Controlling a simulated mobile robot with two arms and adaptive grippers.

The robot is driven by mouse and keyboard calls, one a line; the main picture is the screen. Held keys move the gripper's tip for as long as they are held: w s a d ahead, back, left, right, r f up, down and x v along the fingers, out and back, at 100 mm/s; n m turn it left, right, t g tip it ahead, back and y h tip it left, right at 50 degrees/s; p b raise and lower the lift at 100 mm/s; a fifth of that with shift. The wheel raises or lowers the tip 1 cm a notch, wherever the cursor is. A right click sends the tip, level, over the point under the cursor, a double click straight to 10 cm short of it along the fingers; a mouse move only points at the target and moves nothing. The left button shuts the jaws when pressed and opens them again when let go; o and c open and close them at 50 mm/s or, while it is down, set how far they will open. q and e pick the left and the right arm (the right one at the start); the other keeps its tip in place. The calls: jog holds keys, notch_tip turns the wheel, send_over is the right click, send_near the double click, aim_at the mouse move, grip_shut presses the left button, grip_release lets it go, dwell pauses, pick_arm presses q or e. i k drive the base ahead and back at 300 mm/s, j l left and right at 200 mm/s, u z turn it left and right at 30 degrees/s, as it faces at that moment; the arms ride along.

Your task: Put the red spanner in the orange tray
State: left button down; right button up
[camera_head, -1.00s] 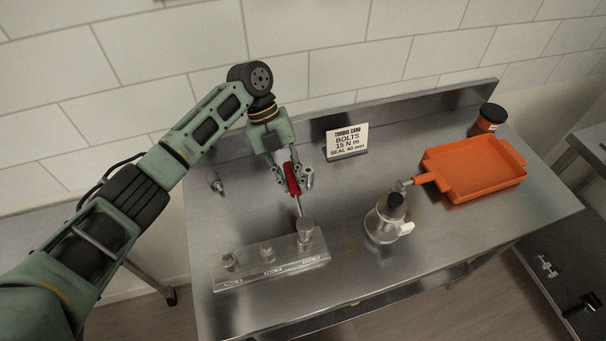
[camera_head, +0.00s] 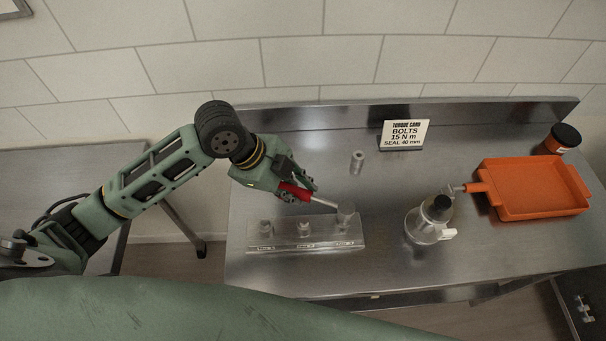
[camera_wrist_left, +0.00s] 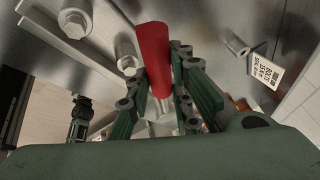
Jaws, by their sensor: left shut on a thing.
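My left gripper (camera_head: 303,187) is shut on the red handle of the spanner (camera_head: 291,191). The spanner's metal shaft points right, and its end meets the tall bolt (camera_head: 346,214) at the right end of the clear bolt block (camera_head: 280,246); whether it is engaged on the bolt I cannot tell. In the left wrist view the red handle (camera_wrist_left: 153,60) sticks up between the finger links. The orange tray (camera_head: 532,190) stands at the right of the steel table, its handle pointing left. It looks empty. My right gripper is out of view.
A small metal fitting (camera_head: 357,162) and the torque card (camera_head: 404,134) are behind. A black-lidded orange jar (camera_head: 562,138) is behind the tray. Bare table lies between fitting and pot.

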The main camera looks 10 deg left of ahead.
aim_at(543, 187)
jog(key=i+l+u, duration=0.1)
jog(key=l+u, duration=0.2)
jog(key=l, duration=0.3)
jog(key=l+u, duration=0.35)
jog(key=l, duration=0.3)
